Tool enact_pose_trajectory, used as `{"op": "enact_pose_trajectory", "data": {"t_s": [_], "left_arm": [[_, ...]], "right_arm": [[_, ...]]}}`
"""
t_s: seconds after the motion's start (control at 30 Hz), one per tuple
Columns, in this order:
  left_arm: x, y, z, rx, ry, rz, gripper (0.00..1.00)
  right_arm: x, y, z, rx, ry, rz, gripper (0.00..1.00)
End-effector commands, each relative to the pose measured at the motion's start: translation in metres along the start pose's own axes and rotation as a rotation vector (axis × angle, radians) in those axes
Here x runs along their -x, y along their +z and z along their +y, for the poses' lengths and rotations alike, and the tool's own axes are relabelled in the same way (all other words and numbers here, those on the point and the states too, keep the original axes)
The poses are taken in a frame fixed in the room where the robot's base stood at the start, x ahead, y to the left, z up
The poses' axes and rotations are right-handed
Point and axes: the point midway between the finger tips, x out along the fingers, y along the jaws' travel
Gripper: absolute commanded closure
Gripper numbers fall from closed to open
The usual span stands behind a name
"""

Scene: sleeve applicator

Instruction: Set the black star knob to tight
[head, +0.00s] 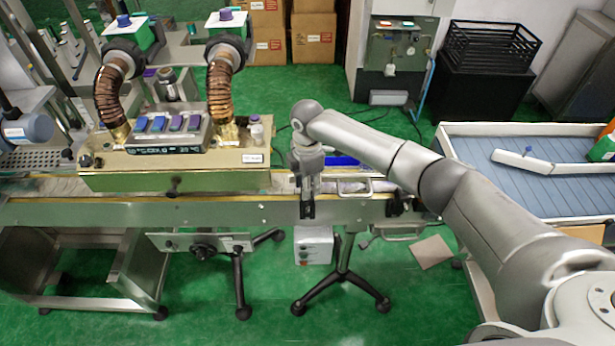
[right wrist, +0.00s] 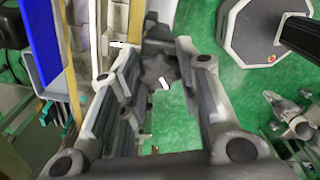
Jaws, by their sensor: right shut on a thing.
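My right gripper (head: 307,207) points down at the front rail of the conveyor (head: 240,212) in the head view. In the right wrist view my right gripper (right wrist: 155,58) has its two fingers on either side of the black star knob (right wrist: 155,70), and it is shut on it. The knob is dark and lobed, with a small white mark on its face. In the head view the gripper hides most or all of this knob. My left gripper is in neither view.
A cream sleeve applicator machine (head: 170,165) with two brown hoses stands on the conveyor to the left. A grey control box (head: 314,246) is below the gripper. A blue-grey roller table (head: 540,180) is at the right. Green floor is open in front.

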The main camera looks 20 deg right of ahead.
Motion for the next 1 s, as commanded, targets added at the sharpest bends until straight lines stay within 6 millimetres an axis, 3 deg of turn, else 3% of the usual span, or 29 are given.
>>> {"op": "enact_pose_trajectory", "data": {"t_s": [0.6,1.0], "left_arm": [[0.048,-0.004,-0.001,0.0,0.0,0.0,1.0],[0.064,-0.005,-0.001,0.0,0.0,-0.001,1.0]], "right_arm": [[0.004,0.0,0.0,-0.586,-0.001,0.0,0.92],[0.002,0.0,0.001,-0.965,0.001,0.001,0.92]]}}
